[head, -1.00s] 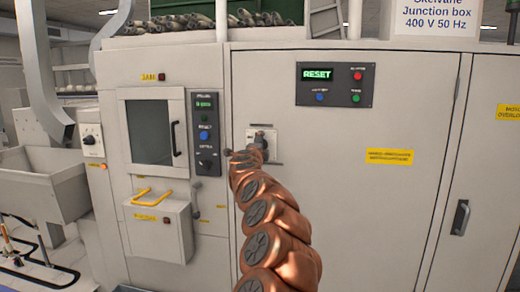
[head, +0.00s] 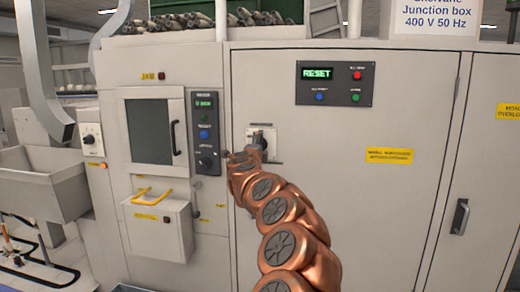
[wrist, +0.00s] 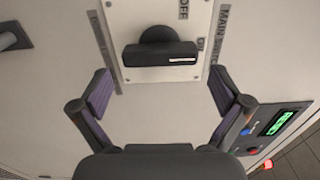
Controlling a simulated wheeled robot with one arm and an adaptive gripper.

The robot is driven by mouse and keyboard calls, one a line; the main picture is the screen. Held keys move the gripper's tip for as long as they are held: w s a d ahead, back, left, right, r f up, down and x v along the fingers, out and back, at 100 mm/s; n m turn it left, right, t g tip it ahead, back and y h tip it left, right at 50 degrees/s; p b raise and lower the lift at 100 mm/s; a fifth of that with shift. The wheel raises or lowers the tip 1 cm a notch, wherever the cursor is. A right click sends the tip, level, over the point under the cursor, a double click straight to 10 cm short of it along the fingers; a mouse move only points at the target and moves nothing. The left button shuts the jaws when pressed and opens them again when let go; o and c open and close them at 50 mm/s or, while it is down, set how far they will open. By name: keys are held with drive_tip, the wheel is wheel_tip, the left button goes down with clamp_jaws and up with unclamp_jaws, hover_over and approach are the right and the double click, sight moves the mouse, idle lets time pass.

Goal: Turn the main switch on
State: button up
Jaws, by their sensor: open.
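The main switch is a black rotary handle (wrist: 160,54) on a pale plate (wrist: 125,18) on the grey cabinet door. In the wrist view the handle lies crosswise, with a white mark near its right end. The label "OFF" and a partly hidden label show on the plate, and "MAIN SWITCH" beside it. My gripper (wrist: 161,88) is open and empty, its two purple-padded fingers spread to either side, short of the handle in the picture. I see no contact. In the head view my gripper (head: 245,156) is in front of the switch plate (head: 275,140) and partly covers it.
A dark panel (head: 334,84) with a green RESET display and several buttons is above right of the switch. A machine with a windowed door (head: 150,125) and a narrow control column (head: 205,150) stands to the left. The cabinet door right of the switch is mostly flat and clear.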

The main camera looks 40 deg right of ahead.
drive_tip(key=v, duration=0.9)
idle(0.8)
